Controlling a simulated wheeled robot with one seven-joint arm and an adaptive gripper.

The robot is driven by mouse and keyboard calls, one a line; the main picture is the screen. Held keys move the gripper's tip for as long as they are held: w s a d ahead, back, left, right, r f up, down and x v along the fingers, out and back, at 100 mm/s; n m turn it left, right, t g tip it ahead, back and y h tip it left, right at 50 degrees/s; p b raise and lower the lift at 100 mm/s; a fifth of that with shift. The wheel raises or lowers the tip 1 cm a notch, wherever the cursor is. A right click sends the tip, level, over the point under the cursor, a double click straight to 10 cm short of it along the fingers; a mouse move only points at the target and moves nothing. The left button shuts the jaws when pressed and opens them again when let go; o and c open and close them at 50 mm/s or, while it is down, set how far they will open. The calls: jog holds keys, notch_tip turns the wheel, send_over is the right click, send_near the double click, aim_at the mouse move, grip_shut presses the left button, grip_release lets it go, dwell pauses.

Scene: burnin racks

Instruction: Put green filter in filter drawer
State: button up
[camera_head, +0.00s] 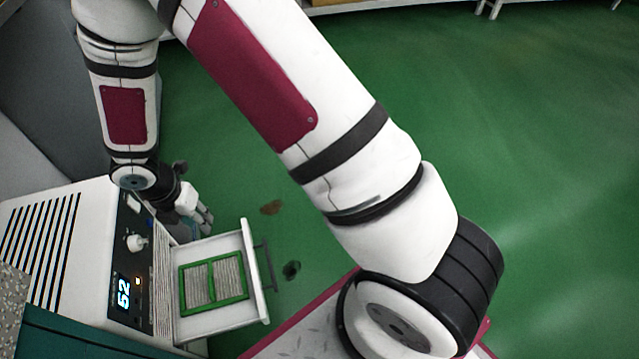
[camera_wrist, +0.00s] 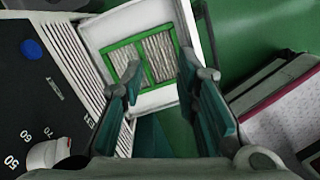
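The green filter (camera_head: 214,282), a green frame around two pleated grey panels, lies flat inside the open white filter drawer (camera_head: 222,321) in the head view. In the wrist view the filter (camera_wrist: 145,62) lies within the drawer walls (camera_wrist: 128,22), beyond my fingertips. My gripper (camera_head: 203,216) is beside the far side of the drawer, near the machine's front. In the wrist view my gripper (camera_wrist: 160,82) has its two fingers spread apart with nothing between them. The filter appears apart from the fingers.
The white machine (camera_head: 40,215) has a black panel with a knob (camera_head: 136,242) and a lit display (camera_head: 123,292). The drawer's dark handle (camera_head: 265,265) sticks out to the right. Green floor (camera_head: 540,130) is open on the right.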

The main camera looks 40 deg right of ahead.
jog(key=s+d+r+m+h, duration=0.1)
jog(key=s+d+r+m, duration=0.2)
jog(key=d+r+m, duration=0.35)
jog(key=s+d+r+m, duration=0.3)
jog(key=d+r, duration=0.1)
jog(key=r, duration=0.6)
jog(key=s+d+r+m+h, duration=0.1)
jog(key=s+d+r+m, duration=0.2)
jog(key=d+r+m, duration=0.35)
jog(key=s+r+m+y, duration=0.1)
jog(key=s+r+m, duration=0.3)
jog(key=s, duration=0.7)
jog(key=s+r+m+y, duration=0.2)
jog(key=s+r+m, duration=0.3)
jog(key=s+m, duration=0.3)
jog(key=s, duration=0.4)
jog(key=shift+a+g, duration=0.3)
jog(key=shift+w+r, duration=0.1)
